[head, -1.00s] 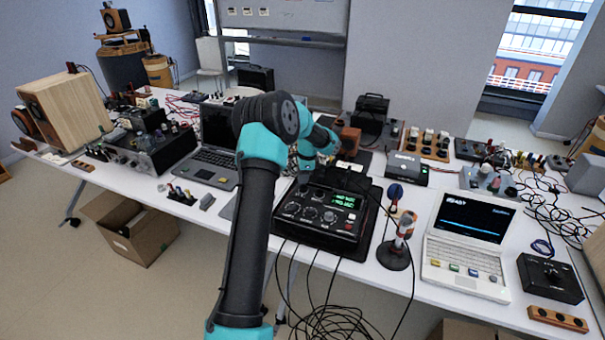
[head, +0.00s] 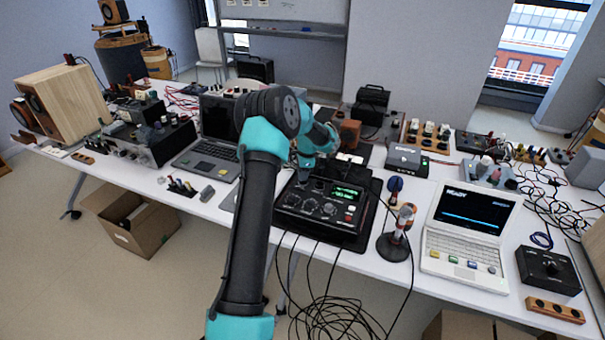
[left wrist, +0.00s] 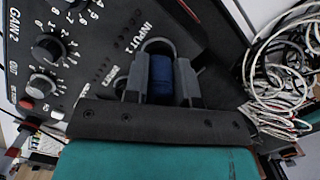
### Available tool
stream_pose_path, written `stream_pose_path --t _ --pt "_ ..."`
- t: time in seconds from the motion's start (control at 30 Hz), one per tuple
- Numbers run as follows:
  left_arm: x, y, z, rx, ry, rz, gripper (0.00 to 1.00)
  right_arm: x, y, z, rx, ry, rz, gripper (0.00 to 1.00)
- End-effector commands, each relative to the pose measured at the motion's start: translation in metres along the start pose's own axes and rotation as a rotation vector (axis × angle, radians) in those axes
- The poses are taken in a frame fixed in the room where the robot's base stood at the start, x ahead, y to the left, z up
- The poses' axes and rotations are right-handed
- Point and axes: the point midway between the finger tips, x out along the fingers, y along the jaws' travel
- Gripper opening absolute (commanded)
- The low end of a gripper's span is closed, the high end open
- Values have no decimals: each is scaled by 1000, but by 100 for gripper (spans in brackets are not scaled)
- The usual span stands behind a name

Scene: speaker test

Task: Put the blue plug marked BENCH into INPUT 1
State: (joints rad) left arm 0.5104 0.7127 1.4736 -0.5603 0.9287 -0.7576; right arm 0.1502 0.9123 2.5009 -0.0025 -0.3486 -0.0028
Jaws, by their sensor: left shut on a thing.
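In the left wrist view, my left gripper (left wrist: 160,85) is shut on the blue plug (left wrist: 161,73), with one dark finger on each side. The plug's tip end points at a dark ring-shaped socket (left wrist: 158,44) beside the lettering INPUT 1 on the black box's panel. I cannot tell whether the tip is inside it. No BENCH marking is readable. In the head view, my left gripper (head: 306,174) points down at the back part of the black box (head: 318,209) with the green display, and the plug there is hidden. My right gripper is not in view.
Knobs and a second dark socket (left wrist: 121,84) lie close by on the panel. A stand (head: 393,246) and a white laptop (head: 463,243) are to the right, a grey laptop (head: 208,157) to the left. Black cables hang off the table's front edge.

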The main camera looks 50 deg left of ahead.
Motion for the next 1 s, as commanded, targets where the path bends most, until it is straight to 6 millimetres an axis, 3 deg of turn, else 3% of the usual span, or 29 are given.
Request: stream_pose_path --t 0.83,0.87,1.0 --pt "5 0 -1 0 0 0 2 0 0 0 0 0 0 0" --pt "5 0 -1 0 0 0 27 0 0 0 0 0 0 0" --pt "5 0 -1 0 0 0 41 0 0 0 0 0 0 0"
